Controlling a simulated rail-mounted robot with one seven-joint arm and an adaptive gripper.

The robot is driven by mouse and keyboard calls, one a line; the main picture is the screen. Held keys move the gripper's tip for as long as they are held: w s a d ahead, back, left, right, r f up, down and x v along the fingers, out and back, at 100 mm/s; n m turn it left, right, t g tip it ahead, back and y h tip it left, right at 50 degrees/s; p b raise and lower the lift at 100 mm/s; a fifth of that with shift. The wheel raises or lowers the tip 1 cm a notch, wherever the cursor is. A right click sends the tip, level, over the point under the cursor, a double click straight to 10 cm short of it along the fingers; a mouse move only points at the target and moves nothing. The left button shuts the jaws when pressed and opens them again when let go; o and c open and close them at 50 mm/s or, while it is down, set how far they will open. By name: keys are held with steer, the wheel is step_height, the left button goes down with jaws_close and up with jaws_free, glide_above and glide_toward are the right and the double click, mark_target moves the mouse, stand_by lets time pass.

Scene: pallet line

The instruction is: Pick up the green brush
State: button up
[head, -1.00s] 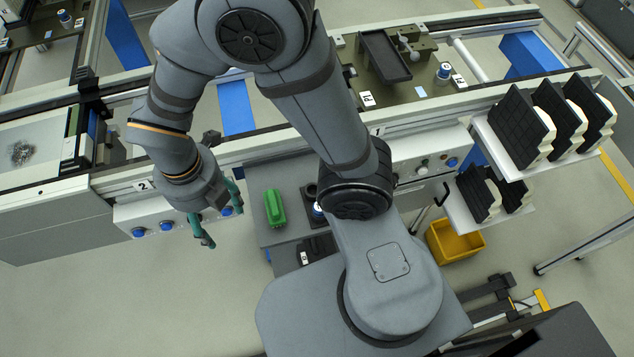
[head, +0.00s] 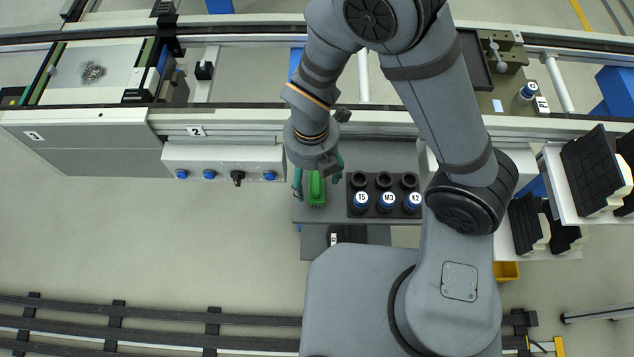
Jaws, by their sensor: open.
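The green brush (head: 316,189) lies on the grey side shelf (head: 343,213), at the left of a dark holder. My gripper (head: 318,187) is above it, pointing down, with its two teal fingers apart. One finger shows on each side of the brush in the head view. I cannot tell how far above the brush the fingertips are. The upper end of the brush is partly hidden under my gripper. The jaws hold nothing.
A dark holder (head: 373,181) with several round tools labelled T5, M3 and K2 stands right of the brush. A control box with blue buttons (head: 225,166) is to the left. The conveyor rail (head: 245,122) runs behind. Dark pads on white racks (head: 597,180) stand at right.

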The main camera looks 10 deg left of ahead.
steer(key=shift+f, duration=1.3)
steer(key=shift+c, duration=1.4)
steer(key=c, duration=1)
